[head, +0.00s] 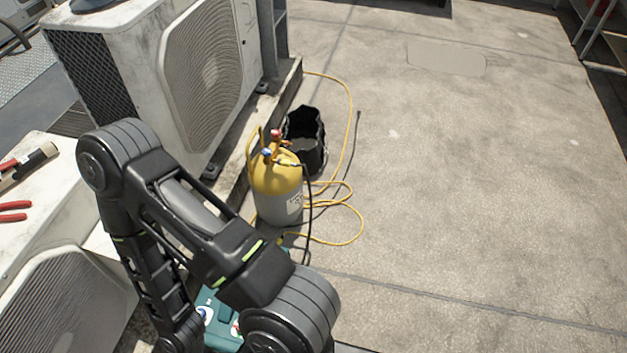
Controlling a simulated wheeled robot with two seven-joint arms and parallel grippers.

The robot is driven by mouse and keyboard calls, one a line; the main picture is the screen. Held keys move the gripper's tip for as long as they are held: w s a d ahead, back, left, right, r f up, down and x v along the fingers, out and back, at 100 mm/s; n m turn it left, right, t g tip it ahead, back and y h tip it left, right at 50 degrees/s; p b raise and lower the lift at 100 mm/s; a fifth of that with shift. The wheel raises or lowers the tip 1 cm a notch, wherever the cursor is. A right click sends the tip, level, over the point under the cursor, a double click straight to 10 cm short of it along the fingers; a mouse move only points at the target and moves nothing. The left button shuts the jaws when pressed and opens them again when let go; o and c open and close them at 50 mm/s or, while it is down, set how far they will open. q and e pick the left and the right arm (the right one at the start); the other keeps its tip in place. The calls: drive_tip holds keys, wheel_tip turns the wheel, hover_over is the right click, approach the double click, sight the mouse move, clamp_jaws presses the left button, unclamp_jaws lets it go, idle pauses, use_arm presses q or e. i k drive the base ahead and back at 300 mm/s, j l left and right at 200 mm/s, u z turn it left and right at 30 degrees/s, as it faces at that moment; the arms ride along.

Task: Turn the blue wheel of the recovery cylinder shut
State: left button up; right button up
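The recovery cylinder (277,185) stands upright on the roof floor near the middle of the head view, with a yellow top and a grey lower body. The small blue wheel (267,152) is on its top, at the left side of the valve. A red wheel (276,134) sits just above it. I cannot tell from here how far the blue wheel is turned. A black arm of mine crosses the lower left, in front of the cylinder's lower left. Neither gripper shows.
A black bucket or bag (304,140) stands close behind the cylinder. A yellow hose (349,120) loops over the floor, and a dark hose runs down from the valve. A white condenser (150,60) stands at the left. Red-handled tools (14,206) lie on another unit. The floor at right is clear.

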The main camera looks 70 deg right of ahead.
sight(266, 152)
drive_tip(key=z, duration=2.2)
drive_tip(key=l, duration=1)
drive_tip(key=i+l+z, duration=0.15)
drive_tip(key=i+l, duration=0.75)
drive_tip(key=i+j, duration=0.6)
drive_tip(key=i+z, duration=0.05)
